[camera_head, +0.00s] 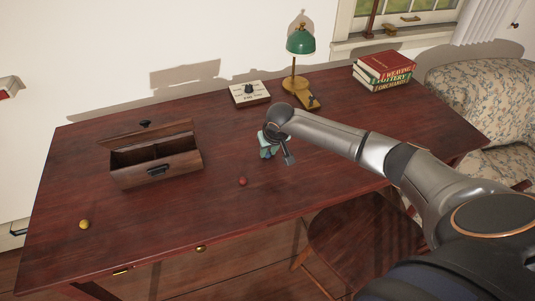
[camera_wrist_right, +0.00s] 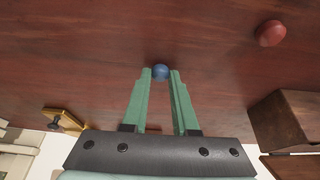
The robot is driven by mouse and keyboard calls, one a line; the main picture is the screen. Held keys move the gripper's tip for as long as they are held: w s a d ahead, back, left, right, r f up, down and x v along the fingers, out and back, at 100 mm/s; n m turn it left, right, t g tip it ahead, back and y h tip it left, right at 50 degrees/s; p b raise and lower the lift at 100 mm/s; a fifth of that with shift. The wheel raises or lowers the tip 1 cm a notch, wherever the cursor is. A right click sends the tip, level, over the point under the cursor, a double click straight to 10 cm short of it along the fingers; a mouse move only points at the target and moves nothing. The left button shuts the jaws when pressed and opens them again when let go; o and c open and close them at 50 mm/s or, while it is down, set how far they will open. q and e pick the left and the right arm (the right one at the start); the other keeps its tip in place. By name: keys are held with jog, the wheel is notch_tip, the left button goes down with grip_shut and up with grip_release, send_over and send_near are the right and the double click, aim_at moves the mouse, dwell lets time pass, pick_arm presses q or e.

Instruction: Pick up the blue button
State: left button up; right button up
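The blue button (camera_wrist_right: 161,72) is a small round ball. In the right wrist view it sits between the two green fingertips of my right gripper (camera_wrist_right: 161,74). The fingers stand apart by about the button's width; I cannot tell whether they press on it. In the head view my right gripper (camera_head: 268,152) is low over the middle of the desk, and its arm comes in from the right. The blue button does not show in that view; the hand seems to hide it. My left gripper is not in view.
On the desk (camera_head: 120,225) a red button (camera_head: 242,182) lies left of the gripper and a yellow button (camera_head: 84,224) lies far left. An open wooden box (camera_head: 160,172), a dial box (camera_head: 250,99), a green lamp (camera_head: 300,42) and books (camera_head: 384,74) stand behind.

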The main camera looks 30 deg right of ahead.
aim_at(269, 155)
grip_shut()
jog(key=shift+r, duration=0.55)
notch_tip(269, 155, up, 2)
jog(key=shift+r+p, duration=0.25)
jog(key=shift+p, duration=0.1)
jog(key=s+a+r+p, duration=0.1)
jog(key=s+a+r, duration=0.2)
jog(key=s+r, duration=0.6)
jog(key=s, duration=0.4)
jog(key=shift+s+a+r+p, duration=0.2)
jog(key=shift+s+p, duration=0.1)
jog(key=shift+s, duration=0.05)
